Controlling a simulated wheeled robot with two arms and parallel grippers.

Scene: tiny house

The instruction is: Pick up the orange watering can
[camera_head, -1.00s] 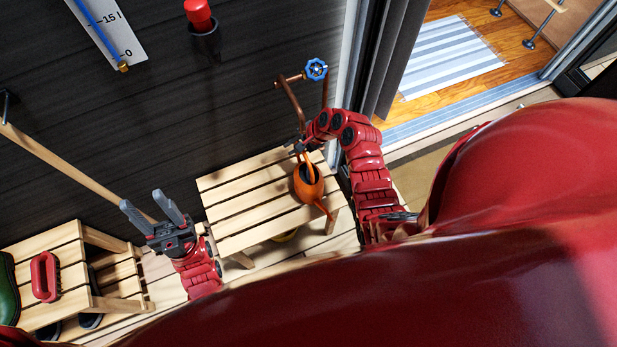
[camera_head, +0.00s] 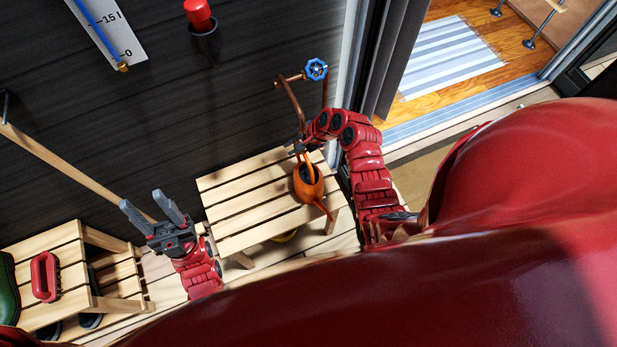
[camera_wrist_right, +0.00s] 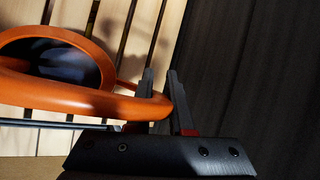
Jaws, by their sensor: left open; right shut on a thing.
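The orange watering can (camera_head: 313,190) is at the right part of the slatted wooden bench (camera_head: 240,215) in the head view, its spout pointing toward the bottom of the picture. My right gripper (camera_head: 299,147) is at the can's handle, on the wall side. In the right wrist view the orange handle (camera_wrist_right: 60,92) passes between the fingers of my right gripper (camera_wrist_right: 166,100), which are shut on it. The can's dark opening (camera_wrist_right: 62,60) shows behind. I cannot tell whether the can touches the bench. My left gripper (camera_head: 153,208) is open and empty, left of the bench.
A copper pipe with a blue valve wheel (camera_head: 316,69) is on the wall beyond the can. A lower wooden stand (camera_head: 62,245) with a red brush (camera_head: 45,277) is at the left. A wooden pole (camera_head: 75,170) leans behind my left gripper. Dark wall is close behind the bench.

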